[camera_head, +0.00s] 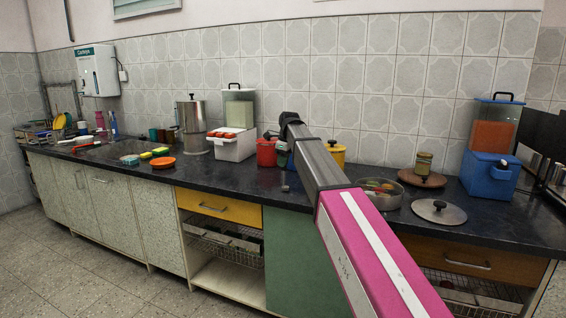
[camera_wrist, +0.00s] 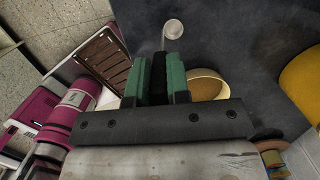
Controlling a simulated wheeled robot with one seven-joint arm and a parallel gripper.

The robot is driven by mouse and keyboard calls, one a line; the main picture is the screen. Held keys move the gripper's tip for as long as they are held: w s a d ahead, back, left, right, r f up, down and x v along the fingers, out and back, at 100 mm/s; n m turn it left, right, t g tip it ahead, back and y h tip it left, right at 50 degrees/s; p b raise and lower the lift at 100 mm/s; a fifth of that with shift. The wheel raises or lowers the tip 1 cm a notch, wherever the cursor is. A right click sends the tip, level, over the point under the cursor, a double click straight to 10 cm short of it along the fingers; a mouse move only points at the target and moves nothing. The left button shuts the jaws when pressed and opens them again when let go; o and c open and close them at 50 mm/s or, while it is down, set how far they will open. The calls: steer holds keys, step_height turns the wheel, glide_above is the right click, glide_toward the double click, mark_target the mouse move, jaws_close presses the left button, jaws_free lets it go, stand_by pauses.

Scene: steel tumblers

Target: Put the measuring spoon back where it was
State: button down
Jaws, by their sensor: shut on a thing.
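My gripper (camera_wrist: 162,80), with green finger pads, is shut on the measuring spoon (camera_wrist: 173,29). In the wrist view a black piece sits between the pads, and the spoon's thin stem and round pale bowl extend beyond them over the dark counter. In the head view my gripper (camera_head: 289,160) is above the counter near the red pot, and a small grey piece that looks like the spoon bowl (camera_head: 285,188) shows below it. A round cream-rimmed container (camera_wrist: 222,76) with tan contents is just right of the fingers in the wrist view.
A red pot (camera_head: 266,153) and a yellow pot (camera_head: 337,156) stand near my gripper. A steel pan (camera_head: 383,203) with food and a loose lid (camera_head: 439,212) lie to the right. The dark counter's front (camera_head: 240,180) has free room.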

steer(key=shift+f, duration=0.15)
steer(key=c, duration=1.1)
jaws_free()
step_height(320, 180, up, 12)
steer(key=d, duration=0.1)
steer(key=shift+s+d, duration=0.35)
steer(key=shift+d, duration=0.05)
